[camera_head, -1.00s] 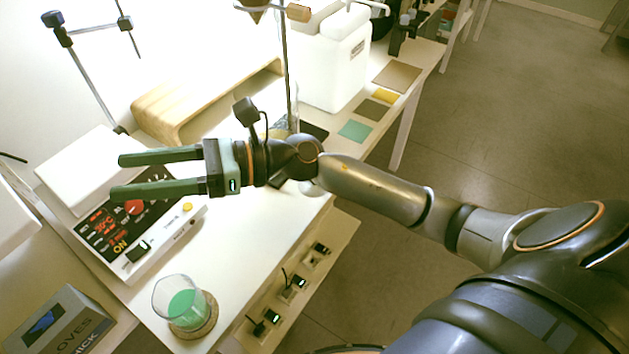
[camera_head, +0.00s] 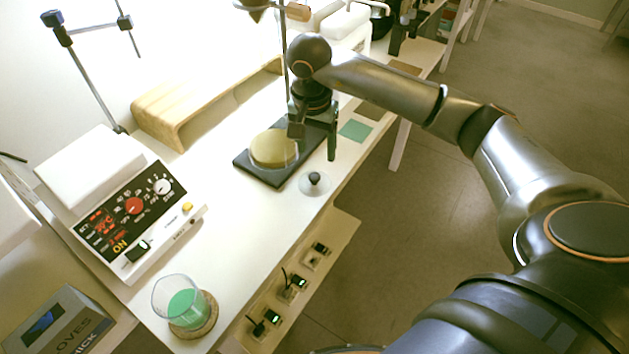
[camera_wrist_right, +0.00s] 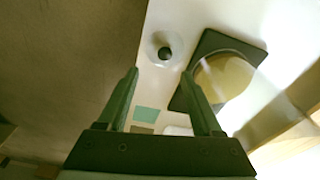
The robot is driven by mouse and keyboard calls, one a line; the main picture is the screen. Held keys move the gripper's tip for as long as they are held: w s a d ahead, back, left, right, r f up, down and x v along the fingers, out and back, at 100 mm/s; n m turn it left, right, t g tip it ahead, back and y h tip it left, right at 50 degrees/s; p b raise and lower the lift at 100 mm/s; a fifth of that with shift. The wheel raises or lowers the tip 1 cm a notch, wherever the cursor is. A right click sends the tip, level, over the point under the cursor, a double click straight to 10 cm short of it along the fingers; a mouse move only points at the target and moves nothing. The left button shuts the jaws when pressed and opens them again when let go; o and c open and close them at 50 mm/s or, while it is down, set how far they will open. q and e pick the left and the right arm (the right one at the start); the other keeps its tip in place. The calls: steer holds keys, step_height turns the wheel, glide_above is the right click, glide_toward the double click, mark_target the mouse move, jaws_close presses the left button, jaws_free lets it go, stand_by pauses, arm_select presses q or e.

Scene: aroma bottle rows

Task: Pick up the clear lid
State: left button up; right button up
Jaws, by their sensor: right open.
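The clear lid (camera_head: 314,185) lies on the white table near its front edge, a see-through disc with a dark round knob. In the right wrist view the lid (camera_wrist_right: 164,50) is ahead of the fingertips, roughly between their lines. My right gripper (camera_head: 316,146) points down above the table, just behind the lid and apart from it. In the right wrist view the right gripper (camera_wrist_right: 160,72) is open with nothing between its fingers. My left gripper is not in view.
A yellowish round dish (camera_head: 272,148) sits on a black stand base (camera_head: 243,162) left of the lid, with an upright rod behind. A control box (camera_head: 130,215) and a beaker of green liquid (camera_head: 183,303) stand at left. The table between is clear.

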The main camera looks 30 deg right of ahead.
glide_above(314, 176)
steer(key=s, duration=0.1)
step_height(314, 176, down, 4)
steer(key=shift+s+a+f, duration=0.1)
steer(key=shift+s+a, duration=0.05)
steer(key=f, duration=0.2)
steer(key=w+f, duration=0.1)
steer(key=f, duration=0.2)
steer(key=shift+w+f, duration=0.1)
steer(key=shift+f, duration=0.2)
jaws_close()
